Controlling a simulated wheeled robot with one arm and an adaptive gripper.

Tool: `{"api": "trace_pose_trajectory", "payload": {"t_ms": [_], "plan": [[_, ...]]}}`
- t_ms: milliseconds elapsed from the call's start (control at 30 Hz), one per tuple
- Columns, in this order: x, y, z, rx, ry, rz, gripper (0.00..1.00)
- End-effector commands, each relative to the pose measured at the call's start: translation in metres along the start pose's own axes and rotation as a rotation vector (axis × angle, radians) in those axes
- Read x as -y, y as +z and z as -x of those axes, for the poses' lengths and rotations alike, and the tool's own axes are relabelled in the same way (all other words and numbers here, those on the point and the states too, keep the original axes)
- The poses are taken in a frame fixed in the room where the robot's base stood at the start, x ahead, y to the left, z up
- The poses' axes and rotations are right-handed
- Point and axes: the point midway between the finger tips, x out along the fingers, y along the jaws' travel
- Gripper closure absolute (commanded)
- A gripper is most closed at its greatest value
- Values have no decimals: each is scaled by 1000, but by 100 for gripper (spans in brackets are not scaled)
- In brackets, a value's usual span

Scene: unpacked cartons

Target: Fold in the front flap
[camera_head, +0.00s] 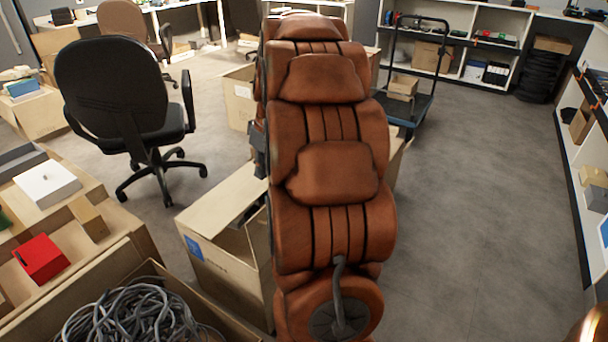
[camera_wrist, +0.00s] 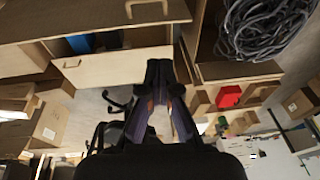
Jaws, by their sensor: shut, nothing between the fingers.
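An open tan carton (camera_head: 212,272) with a blue label stands left of the middle in the head view. A light panel (camera_head: 222,192) lies over its top, and a gap shows below it. In the wrist view a tan carton (camera_wrist: 122,66) fills the upper left, with a brown panel (camera_wrist: 85,20) above a gap showing something blue. I cannot tell which panel is the front flap. My gripper (camera_wrist: 160,70) is shut and empty, its tips close below the carton's edge in that view; contact cannot be told. The middle of the head view is blocked, hiding my gripper and part of the carton.
A carton of grey cable (camera_head: 130,315) stands close at the lower left, beside cartons with a red box (camera_head: 40,258) and a white box (camera_head: 47,184). A black office chair (camera_head: 125,100) stands behind. A trolley (camera_head: 410,100) is farther back. The right floor is clear.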

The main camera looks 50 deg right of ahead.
Motion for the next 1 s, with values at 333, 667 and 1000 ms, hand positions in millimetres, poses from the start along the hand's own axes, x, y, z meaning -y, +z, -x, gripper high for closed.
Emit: {"api": "trace_pose_trajectory", "payload": {"t_ms": [333,667,1000], "plan": [[-137,27,-36,-91,72,22,100],[-157,36,-48,-104,89,32,100],[-161,44,-90,-103,89,31,100]]}}
